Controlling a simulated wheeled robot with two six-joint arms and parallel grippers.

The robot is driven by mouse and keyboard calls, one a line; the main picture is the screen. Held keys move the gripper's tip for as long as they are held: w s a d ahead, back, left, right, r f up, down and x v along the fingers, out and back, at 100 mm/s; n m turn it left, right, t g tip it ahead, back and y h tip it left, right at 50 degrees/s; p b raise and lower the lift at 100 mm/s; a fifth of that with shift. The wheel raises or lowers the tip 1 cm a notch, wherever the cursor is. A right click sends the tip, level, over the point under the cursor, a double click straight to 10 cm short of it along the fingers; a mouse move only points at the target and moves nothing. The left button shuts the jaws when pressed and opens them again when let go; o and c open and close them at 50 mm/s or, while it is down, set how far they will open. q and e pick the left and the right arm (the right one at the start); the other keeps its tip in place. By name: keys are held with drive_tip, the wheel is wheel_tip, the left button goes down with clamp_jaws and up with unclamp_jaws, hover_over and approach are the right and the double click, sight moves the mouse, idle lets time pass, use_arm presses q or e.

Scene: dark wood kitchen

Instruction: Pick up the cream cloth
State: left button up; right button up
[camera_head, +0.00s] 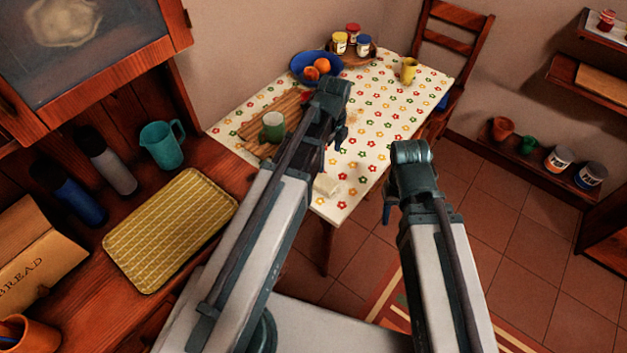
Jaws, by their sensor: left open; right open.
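A small cream cloth (326,186) appears to lie on the flower-patterned table near its front corner, partly hidden by my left arm. My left gripper (334,142) is over the table, beyond the cloth in the picture, and is open with nothing seen in it. My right gripper (387,211) is open and points down beside the table's right edge, over the floor and apart from the cloth. Its fingers are small and partly hidden by its wrist.
The counter at left holds a yellow tray (170,230) and a teal jug (162,147). A chair (452,45) stands behind the table.

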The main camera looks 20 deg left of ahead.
use_arm(q)
drive_tip(key=a+m, duration=0.1)
drive_tip(key=b, duration=0.9)
hover_over(323, 180)
drive_tip(key=f, duration=0.8)
drive_tip(key=shift+w+d+f, duration=0.15)
drive_tip(key=shift+d+f, duration=0.05)
drive_tip(key=shift+f, duration=0.1)
drive_tip(key=f+b, duration=0.5)
drive_tip(key=shift+a+f, duration=0.15)
drive_tip(key=shift+a, duration=0.05)
drive_tip(key=shift+s, duration=0.2)
drive_tip(key=c, duration=1.2)
drive_tip(key=shift+c, duration=0.2)
